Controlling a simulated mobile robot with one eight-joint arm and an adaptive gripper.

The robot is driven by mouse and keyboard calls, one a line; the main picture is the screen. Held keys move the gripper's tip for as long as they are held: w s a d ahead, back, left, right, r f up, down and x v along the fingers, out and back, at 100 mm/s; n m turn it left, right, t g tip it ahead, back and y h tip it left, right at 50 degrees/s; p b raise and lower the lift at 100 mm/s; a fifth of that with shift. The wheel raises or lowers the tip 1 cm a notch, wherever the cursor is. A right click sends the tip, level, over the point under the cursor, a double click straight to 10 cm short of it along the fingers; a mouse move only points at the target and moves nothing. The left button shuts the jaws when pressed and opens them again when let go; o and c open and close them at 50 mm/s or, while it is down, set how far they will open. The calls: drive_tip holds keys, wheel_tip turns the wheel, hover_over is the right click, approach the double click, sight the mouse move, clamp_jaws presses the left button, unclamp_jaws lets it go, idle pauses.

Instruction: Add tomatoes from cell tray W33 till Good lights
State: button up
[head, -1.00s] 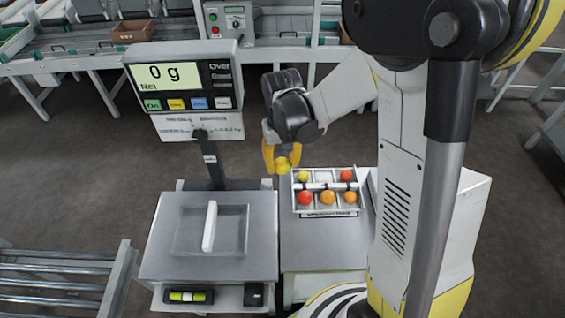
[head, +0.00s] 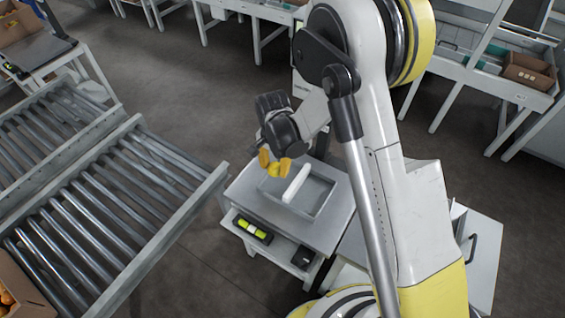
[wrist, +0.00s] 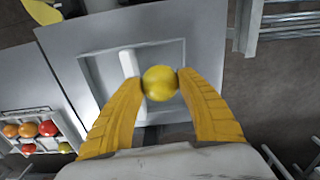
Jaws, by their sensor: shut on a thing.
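My gripper (head: 273,164) is shut on a yellow tomato (wrist: 160,83), one finger on each side. It holds the tomato above the weighing scale (head: 243,190). On the scale's plate is a shallow grey tray (wrist: 178,52) with a raised white bar (wrist: 129,72) across it. No tomato shows in the visible part of this tray. The cell tray (wrist: 52,114) lies left of the scale in the wrist view, with several red, orange and yellow tomatoes in it. Its label cannot be read.
A roller conveyor (head: 112,207) runs left of the scale in the head view. A carton with orange fruit (head: 15,290) is at the lower left. Benches with trays and a brown box (head: 530,72) stand at the back. Grey floor lies between.

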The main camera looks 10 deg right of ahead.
sight(276, 189)
drive_tip(key=shift+f+b, duration=3.15)
drive_tip(key=shift+f, duration=1.25)
drive_tip(key=shift+f+b, duration=0.55)
drive_tip(key=o, duration=0.9)
drive_tip(key=shift+c, duration=0.2)
drive_tip(key=c, duration=0.3)
drive_tip(key=shift+r+p, duration=1.95)
drive_tip(key=shift+r, duration=1.6)
